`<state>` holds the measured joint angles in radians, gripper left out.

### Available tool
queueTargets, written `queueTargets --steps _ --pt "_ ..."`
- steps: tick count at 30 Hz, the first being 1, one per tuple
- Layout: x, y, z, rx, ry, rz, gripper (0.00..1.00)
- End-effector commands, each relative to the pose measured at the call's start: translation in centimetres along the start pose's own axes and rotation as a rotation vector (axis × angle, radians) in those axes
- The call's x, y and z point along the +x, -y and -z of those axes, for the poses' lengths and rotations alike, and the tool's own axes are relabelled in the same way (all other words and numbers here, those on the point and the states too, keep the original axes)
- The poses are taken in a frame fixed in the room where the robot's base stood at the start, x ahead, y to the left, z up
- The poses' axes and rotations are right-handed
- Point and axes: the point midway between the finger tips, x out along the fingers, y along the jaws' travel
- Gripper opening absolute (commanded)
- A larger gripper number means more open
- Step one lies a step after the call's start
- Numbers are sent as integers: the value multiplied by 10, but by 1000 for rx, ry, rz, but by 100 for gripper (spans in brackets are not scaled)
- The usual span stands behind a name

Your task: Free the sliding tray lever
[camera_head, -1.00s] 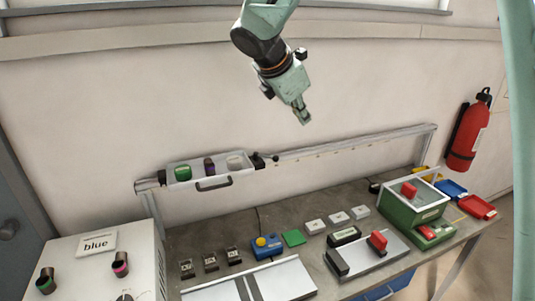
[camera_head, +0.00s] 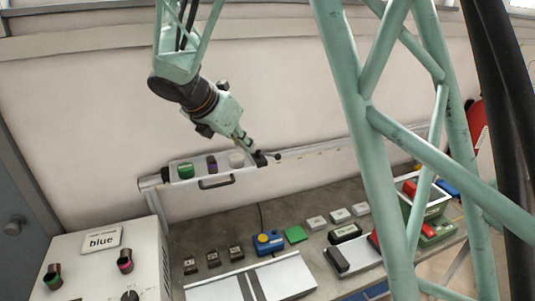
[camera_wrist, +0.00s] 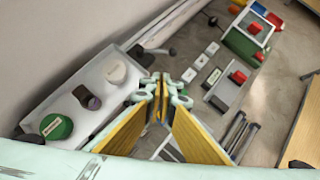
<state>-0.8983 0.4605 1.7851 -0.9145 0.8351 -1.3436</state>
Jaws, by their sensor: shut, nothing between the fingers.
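The sliding tray (camera_head: 240,176) sits on a rail along the back wall and carries a green, a purple and a white round piece. Its black lever (camera_head: 274,156) with a ball knob is at the tray's right end, pointing right along the rail. The lever also shows in the wrist view (camera_wrist: 158,50), beyond the fingertips. My gripper (camera_head: 248,147) is shut and empty, just above and left of the lever block; whether it touches cannot be told. In the wrist view my gripper's fingers (camera_wrist: 160,96) are together beside the white piece (camera_wrist: 116,72).
The rail (camera_head: 330,145) runs on to the right, clear of objects. The bench below holds a blue box with a yellow button (camera_head: 268,242), several small blocks and a green box (camera_head: 425,212).

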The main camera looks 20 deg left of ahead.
Motion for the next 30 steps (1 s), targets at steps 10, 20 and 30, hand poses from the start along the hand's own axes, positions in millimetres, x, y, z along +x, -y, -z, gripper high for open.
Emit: queueTargets --steps 10,20,30 --pt "1 0 0 0 0 0 0" --pt "17 1 0 1 -1 2 0" --pt "57 1 0 1 -1 2 0"
